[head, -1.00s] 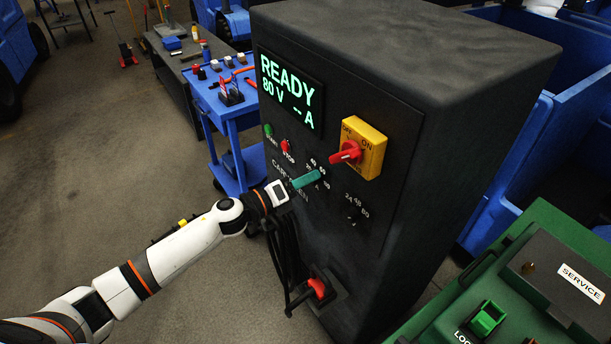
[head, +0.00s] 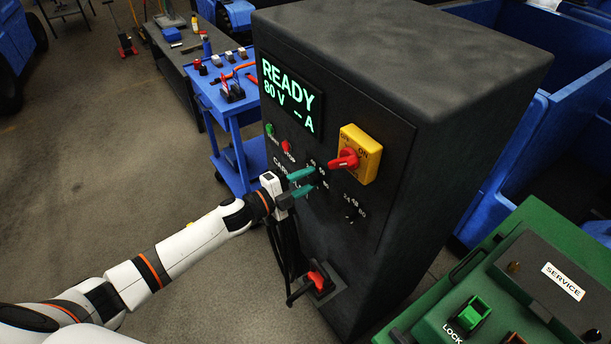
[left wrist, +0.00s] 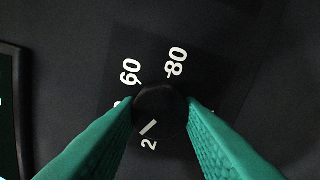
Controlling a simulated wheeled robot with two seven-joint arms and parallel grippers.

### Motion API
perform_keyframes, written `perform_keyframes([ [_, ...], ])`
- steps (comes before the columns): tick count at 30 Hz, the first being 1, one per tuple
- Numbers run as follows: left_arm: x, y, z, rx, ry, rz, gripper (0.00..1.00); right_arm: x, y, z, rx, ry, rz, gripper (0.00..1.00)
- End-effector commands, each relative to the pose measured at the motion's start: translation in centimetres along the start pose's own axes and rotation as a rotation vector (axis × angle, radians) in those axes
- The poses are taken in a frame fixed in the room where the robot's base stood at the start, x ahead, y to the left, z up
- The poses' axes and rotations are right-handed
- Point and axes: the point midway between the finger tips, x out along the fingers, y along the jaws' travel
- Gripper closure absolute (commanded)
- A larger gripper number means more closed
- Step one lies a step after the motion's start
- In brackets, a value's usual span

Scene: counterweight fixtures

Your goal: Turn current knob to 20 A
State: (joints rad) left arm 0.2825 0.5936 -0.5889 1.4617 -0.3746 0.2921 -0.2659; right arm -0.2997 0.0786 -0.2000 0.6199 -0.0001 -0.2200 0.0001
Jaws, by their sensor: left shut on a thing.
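The black charger cabinet (head: 375,215) has a lit display (head: 290,92) reading READY, 80 V and -- A. My left gripper (head: 316,178), with teal fingers, is at the dial on its front panel. In the left wrist view the fingers (left wrist: 160,106) are shut on the round black current knob (left wrist: 160,102), one on each side. A white line on the knob points down-left, beside a partly hidden number starting with 2. The numbers 60 and 80 show above the knob; another mark is hidden by the left finger. My right gripper is not in view.
A yellow switch box with a red handle (head: 346,160) sticks out just right of the gripper. Green and red buttons (head: 287,146) are up-left. A red plug (head: 318,279) with black cables is below. A green box (head: 545,290) stands at right.

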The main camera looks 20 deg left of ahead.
Motion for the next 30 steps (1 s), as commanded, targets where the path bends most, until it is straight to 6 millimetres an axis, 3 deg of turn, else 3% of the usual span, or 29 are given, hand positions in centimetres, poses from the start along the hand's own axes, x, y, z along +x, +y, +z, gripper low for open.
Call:
perform_keyframes([
  [15,0.0,-0.1,0.0,-0.395,0.001,-0.001,0.89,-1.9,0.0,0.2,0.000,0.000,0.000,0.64],
  [30,0.0,-0.3,0.0,-0.508,0.002,-0.002,0.89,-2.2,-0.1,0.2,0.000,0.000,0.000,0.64],
])
